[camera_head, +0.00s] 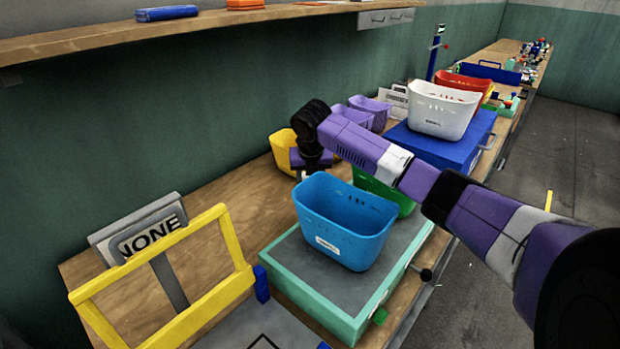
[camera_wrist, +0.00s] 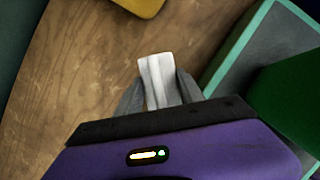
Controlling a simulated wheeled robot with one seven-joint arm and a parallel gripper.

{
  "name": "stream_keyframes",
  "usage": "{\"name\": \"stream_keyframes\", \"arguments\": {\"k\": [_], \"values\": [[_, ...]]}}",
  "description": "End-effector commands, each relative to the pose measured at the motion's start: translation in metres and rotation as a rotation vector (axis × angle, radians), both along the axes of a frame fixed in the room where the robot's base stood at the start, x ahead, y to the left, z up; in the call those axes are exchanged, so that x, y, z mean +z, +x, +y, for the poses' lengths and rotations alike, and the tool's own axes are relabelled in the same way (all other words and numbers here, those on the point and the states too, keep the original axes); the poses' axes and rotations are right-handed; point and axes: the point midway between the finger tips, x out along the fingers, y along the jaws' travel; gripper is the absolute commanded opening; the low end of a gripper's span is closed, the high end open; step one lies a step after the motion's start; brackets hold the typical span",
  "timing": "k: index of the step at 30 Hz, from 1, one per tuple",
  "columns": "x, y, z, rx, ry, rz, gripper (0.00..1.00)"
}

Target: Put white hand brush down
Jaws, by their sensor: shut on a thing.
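The white hand brush (camera_wrist: 159,80) shows in the wrist view as a pale, ridged piece between the fingers of my gripper (camera_wrist: 158,92). My gripper is shut on it. Wooden bench top shows around the brush, and I cannot tell whether the brush touches it. In the head view my gripper (camera_head: 312,160) is over the bench behind the blue bin, beside the yellow bin.
A blue bin (camera_head: 345,222) stands on a teal-edged grey platform (camera_head: 300,262), with a green bin (camera_head: 385,190) behind it. A yellow bin (camera_head: 283,150) and purple bins (camera_head: 370,112) stand farther back. Bare wood (camera_head: 255,205) lies left of the blue bin. A yellow frame (camera_head: 215,305) is at front left.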

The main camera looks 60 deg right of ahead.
Motion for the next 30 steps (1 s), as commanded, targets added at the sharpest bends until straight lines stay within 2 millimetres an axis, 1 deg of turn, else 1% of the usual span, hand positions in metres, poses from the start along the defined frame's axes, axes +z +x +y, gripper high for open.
{"name": "stream_keyframes", "arguments": {"k": [9,13,14,15,17,26,30], "values": [[-0.0096,-0.0001,0.0003,0.0,0.001,0.001,0.01],[-0.0105,0.0,0.0002,0.0,0.001,0.001,0.01],[-0.0107,-0.0001,0.0003,0.0,0.001,0.001,0.47],[-0.0106,-0.0001,0.0003,0.0,0.001,0.001,0.55],[-0.0106,-0.0001,0.0002,0.0,0.001,0.001,0.66],[-0.01,0.0,0.0002,0.0,0.001,0.001,0.67],[-0.0009,0.0003,-0.0005,0.0,-0.002,-0.001,0.67]]}}
